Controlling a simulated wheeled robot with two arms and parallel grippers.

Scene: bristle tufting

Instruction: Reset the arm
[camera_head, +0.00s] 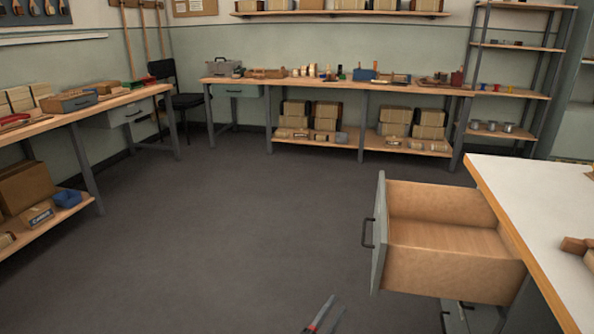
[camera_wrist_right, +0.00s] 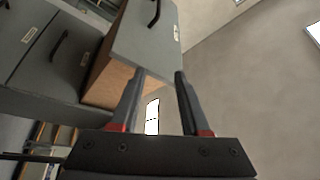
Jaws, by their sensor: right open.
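My right gripper (camera_head: 325,315) shows at the bottom edge of the head view, over the floor and to the left of the open drawer. Its two fingers are apart with nothing between them. In the right wrist view the same gripper (camera_wrist_right: 158,75) points toward the underside and front of the open drawer (camera_wrist_right: 148,40), apart from it as far as I can tell. My left gripper is not in the head view. My right arm is mostly out of the head view.
An open, empty wooden drawer (camera_head: 452,245) with a grey front (camera_head: 378,235) juts from the white-topped workbench (camera_head: 545,215) on the right. Benches with boxes stand at the left (camera_head: 85,109) and back (camera_head: 300,82). A black chair (camera_head: 178,100) is in the corner. The middle floor (camera_head: 230,220) is clear.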

